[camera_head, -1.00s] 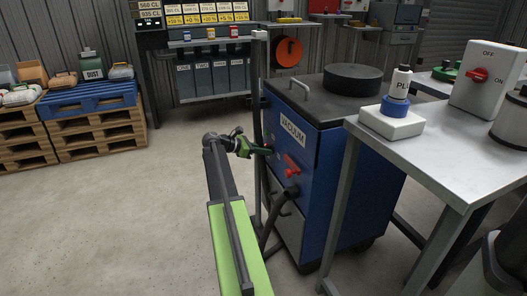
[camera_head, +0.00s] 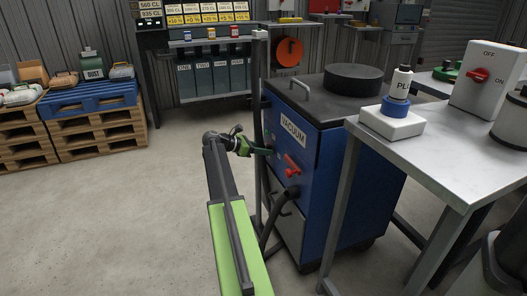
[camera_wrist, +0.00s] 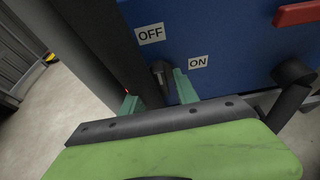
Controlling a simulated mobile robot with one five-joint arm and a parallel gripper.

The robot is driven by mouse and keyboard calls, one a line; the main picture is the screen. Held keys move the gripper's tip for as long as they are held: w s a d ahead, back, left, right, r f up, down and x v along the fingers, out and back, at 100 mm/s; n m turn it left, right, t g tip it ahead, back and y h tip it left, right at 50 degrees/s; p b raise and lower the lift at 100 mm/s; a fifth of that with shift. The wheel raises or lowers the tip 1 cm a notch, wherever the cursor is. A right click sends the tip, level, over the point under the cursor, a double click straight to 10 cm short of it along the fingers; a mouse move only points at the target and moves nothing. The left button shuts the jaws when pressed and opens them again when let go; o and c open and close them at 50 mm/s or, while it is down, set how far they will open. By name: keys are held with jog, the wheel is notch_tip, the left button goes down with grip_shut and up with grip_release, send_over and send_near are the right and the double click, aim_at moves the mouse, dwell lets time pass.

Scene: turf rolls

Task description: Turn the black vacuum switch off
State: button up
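The blue vacuum cabinet (camera_head: 335,180) carries a VACUUM label and stands at the centre of the head view. In the wrist view, the small black switch (camera_wrist: 161,76) sits on the blue panel between an OFF label (camera_wrist: 150,34) and an ON label (camera_wrist: 198,62). My gripper (camera_head: 267,152) is at the cabinet's front face. In the wrist view, my gripper (camera_wrist: 158,97) is open, with one green finger either side of the switch's lower part. I cannot tell whether a finger touches it. In the head view the switch is not clearly visible behind the fingers.
A red handle (camera_head: 292,166) and a black hose (camera_head: 280,205) are on the cabinet near my gripper. A grey post (camera_head: 257,120) stands close to its left. A metal table (camera_head: 450,150) is at the right.

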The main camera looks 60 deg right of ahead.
jog(key=p+v, duration=0.6)
jog(key=v, duration=1.1)
jog(key=shift+a+p, duration=0.3)
jog(key=shift+p, duration=0.05)
jog(key=shift+w+r, duration=0.1)
